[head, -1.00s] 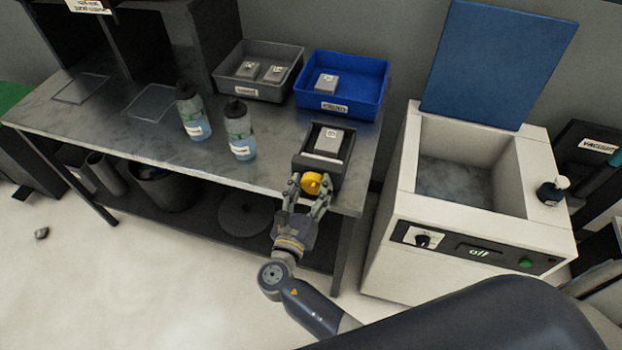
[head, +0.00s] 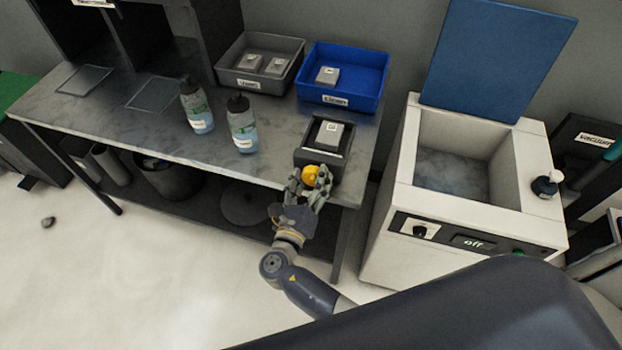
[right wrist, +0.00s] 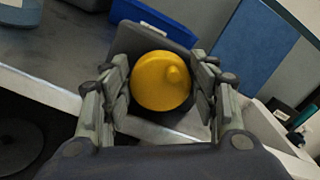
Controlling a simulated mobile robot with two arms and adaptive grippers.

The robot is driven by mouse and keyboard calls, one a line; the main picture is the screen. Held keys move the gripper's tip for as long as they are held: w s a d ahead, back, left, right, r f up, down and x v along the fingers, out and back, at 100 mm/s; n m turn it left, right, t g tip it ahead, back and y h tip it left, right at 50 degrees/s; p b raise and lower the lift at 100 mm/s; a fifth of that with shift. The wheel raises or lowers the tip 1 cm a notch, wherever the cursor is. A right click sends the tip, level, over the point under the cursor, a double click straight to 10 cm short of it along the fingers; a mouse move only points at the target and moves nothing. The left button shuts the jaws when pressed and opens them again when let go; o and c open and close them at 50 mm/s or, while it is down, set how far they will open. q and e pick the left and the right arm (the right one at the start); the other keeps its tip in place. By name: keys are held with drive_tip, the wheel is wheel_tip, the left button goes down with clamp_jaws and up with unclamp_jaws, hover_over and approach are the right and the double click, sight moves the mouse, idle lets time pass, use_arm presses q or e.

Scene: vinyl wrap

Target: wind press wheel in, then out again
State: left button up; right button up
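The yellow press wheel (head: 310,174) is on the front of a small dark press (head: 308,157) at the table's right front corner. A grey block (head: 329,134) with a label sits in the press. My right gripper (head: 311,181) has its fingers on both sides of the wheel and appears shut on it. In the right wrist view the wheel (right wrist: 160,84) fills the space between the fingers, with its small knob at the upper right. My left gripper is not in view.
Two bottles (head: 242,125) stand left of the press. A grey bin (head: 228,78) and a blue bin (head: 338,98) with small blocks stand behind it. A white machine (head: 470,250) with its blue lid up is close on the right, its display reading "off".

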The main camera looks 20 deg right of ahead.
drive_tip(key=shift+o, duration=0.8)
drive_tip(key=shift+s+a+f, duration=0.1)
drive_tip(key=shift+s+a, duration=0.2)
drive_tip(key=shift+s, duration=0.1)
drive_tip(key=v, duration=0.7)
